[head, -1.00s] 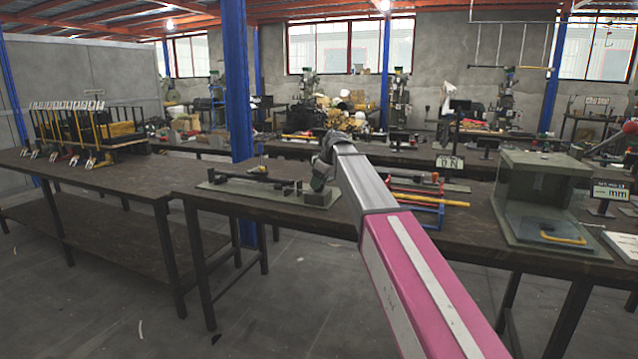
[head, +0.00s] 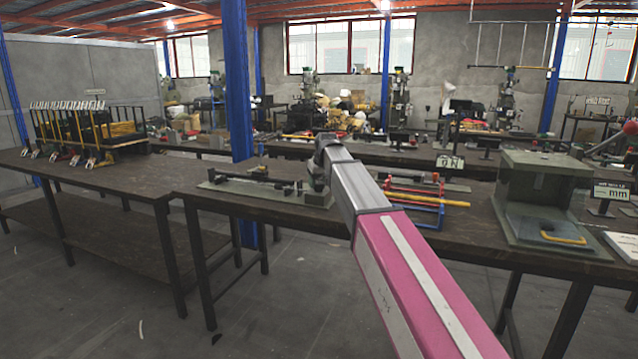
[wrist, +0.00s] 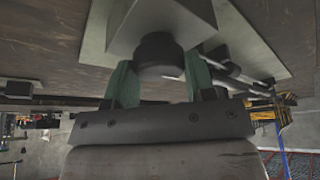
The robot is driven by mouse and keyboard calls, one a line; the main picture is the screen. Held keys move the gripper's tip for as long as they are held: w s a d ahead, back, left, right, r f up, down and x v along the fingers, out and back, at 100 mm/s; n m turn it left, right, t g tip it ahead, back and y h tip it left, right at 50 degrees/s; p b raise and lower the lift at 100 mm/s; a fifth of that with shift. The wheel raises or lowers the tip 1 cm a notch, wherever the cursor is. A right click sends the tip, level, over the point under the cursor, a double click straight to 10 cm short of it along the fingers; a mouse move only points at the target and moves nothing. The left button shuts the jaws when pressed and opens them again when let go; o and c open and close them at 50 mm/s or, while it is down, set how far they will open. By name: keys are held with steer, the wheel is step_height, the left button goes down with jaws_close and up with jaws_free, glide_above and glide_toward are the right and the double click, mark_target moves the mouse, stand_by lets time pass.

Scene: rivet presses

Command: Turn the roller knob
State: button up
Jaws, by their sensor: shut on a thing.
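The roller knob (wrist: 158,55), dark and round, sticks out of a grey block (wrist: 170,14) in the wrist view. My gripper (wrist: 160,74) has one green finger on each side of the knob and is shut on it. The block stands on a pale base plate (head: 235,192), seen in the head view on the middle bench with a long dark rod along it. In the head view my arm's end is at the plate's right end, where my wrist hides the knob and most of the block.
A blue rack with red and yellow rods (head: 425,200) stands right of my arm. A grey-green press housing (head: 548,200) and a small display sign (head: 611,191) are further right. A cart-like rack (head: 90,130) stands on the left bench (head: 100,178). Open floor lies in front.

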steer(key=shift+m, duration=0.5)
steer(key=o, duration=0.9)
steer(key=v, duration=1.1)
steer(key=shift+a, duration=0.2)
